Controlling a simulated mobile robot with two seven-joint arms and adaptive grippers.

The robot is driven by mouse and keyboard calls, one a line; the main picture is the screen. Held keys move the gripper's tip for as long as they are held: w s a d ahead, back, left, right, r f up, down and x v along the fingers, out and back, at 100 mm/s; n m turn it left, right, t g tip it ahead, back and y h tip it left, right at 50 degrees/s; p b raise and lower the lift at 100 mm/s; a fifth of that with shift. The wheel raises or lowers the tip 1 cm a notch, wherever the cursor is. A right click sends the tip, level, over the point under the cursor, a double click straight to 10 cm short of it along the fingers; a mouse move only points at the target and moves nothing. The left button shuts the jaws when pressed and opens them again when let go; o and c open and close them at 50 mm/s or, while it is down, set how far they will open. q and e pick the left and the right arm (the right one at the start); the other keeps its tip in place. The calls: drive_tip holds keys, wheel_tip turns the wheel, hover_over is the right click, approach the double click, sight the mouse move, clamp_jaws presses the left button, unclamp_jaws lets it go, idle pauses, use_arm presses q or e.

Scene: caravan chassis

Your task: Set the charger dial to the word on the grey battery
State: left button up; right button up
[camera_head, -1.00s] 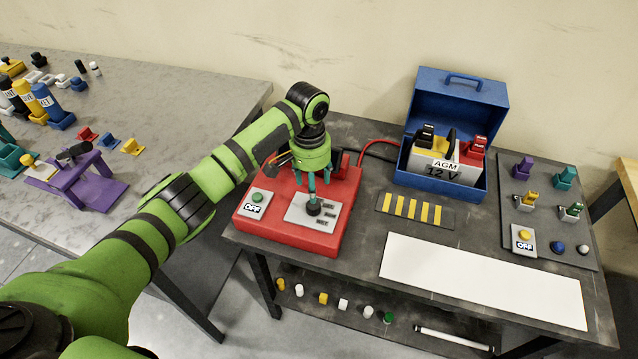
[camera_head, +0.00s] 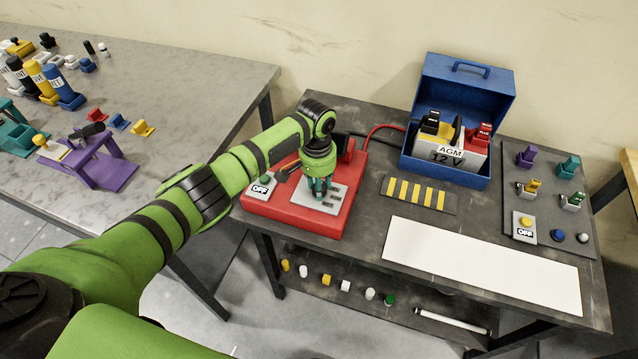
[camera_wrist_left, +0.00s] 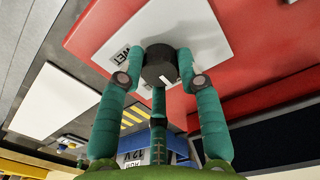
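The grey battery (camera_head: 474,163) stands in the open blue case; its label reads AGM above 12 V. The red charger (camera_head: 287,211) lies on the dark table with a white word panel (camera_head: 300,194). My left gripper (camera_head: 320,190) points down over this panel and hides the dial in the head view. In the left wrist view, its teal fingers close around the black dial (camera_wrist_left: 160,64) from several sides and appear to touch it. The dial carries a small white mark at its lower edge there. A panel word seems to read WET; other words are unclear. My right gripper is out of view.
A green button (camera_head: 265,178) and OFF label sit on the charger's left. A yellow-striped plate (camera_head: 419,194) and a white board (camera_head: 480,265) lie to the right. A dark switch panel (camera_head: 555,205) is farther right. A purple stand (camera_head: 105,165) is on the left table.

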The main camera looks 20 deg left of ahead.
use_arm(q)
drive_tip(key=m, duration=0.3)
drive_tip(key=shift+f+m, duration=0.1)
drive_tip(key=shift+m, duration=0.3)
drive_tip(key=m, duration=0.3)
drive_tip(key=shift+m, duration=0.3)
drive_tip(key=m, duration=0.5)
drive_tip(key=shift+m, duration=0.3)
drive_tip(key=m, duration=0.4)
drive_tip(key=shift+m+b, duration=0.3)
drive_tip(key=shift+b, duration=0.1)
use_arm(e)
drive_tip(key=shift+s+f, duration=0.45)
use_arm(q)
drive_tip(key=shift+y, duration=0.3)
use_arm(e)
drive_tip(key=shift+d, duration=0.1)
use_arm(q)
drive_tip(key=o, duration=1.2)
drive_tip(key=shift+c, duration=0.2)
